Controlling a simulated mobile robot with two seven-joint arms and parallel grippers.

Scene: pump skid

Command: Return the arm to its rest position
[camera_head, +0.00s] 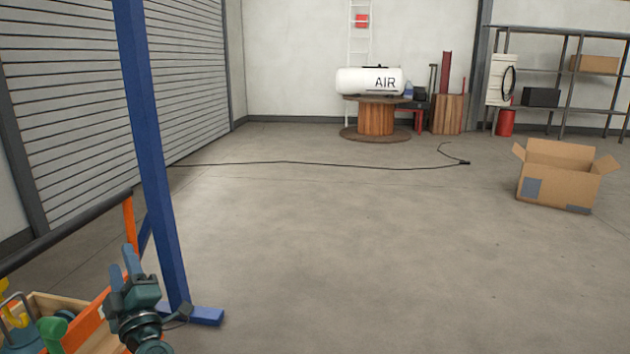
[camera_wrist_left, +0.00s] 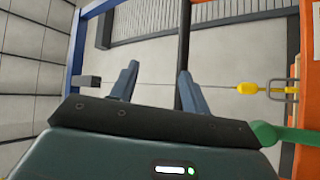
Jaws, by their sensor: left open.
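My left gripper (camera_head: 122,262) is at the lower left of the head view, dark green with blue-grey fingers pointing up. It stands in front of the foot of a blue post (camera_head: 150,150), beside an orange frame (camera_head: 88,323). In the left wrist view its two fingers (camera_wrist_left: 158,78) are spread apart with nothing between them. My right gripper does not show in either view.
A wooden tray (camera_head: 42,303) with a green-handled item (camera_head: 50,333) and a yellow item (camera_head: 15,318) is close to my left gripper. A dark bar (camera_head: 65,232) runs above it. A cardboard box (camera_head: 556,186) and a black cable (camera_head: 330,165) lie on open floor.

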